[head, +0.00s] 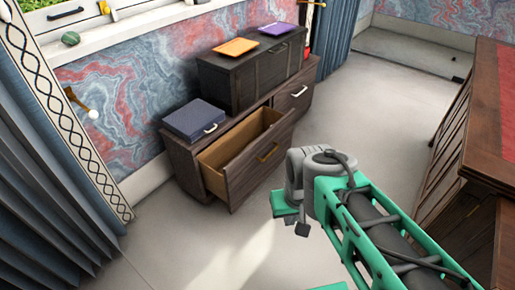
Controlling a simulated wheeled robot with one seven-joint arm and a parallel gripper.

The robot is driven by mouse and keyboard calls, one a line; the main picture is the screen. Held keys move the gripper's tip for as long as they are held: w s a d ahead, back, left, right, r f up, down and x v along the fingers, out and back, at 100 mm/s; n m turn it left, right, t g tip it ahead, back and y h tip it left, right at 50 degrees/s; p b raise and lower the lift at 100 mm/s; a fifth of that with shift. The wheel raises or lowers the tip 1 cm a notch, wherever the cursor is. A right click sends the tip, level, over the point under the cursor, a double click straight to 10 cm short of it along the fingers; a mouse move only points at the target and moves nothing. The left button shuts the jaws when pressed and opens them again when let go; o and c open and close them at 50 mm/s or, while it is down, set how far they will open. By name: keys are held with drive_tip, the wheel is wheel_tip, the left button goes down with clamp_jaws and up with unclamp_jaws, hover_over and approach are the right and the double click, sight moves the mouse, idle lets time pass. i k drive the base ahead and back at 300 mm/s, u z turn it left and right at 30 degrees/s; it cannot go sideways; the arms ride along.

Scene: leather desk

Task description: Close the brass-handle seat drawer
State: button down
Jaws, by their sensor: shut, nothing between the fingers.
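The brass-handle seat drawer (255,163) is pulled out from the low dark wooden bench (184,150), and its pale, empty-looking inside shows. Its brass handle (267,153) is on the front panel, which faces the lower right. My gripper (291,221) is in front of the drawer to the lower right, at the end of my green arm, and appears apart from the drawer front. It is shut with nothing held. Its fingers are small and partly hidden by the wrist.
A second drawer with a pale handle (299,91) is shut at the bench's right. A dark cabinet (243,82) carrying orange (237,47) and purple (279,29) trays and a dark blue box (195,120) stand on the bench. A wooden desk (492,130) is at right. Floor between is clear.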

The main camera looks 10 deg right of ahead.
sight(249, 153)
drive_tip(key=u, duration=0.6)
drive_tip(key=i, duration=1.4)
drive_tip(key=z, duration=0.6)
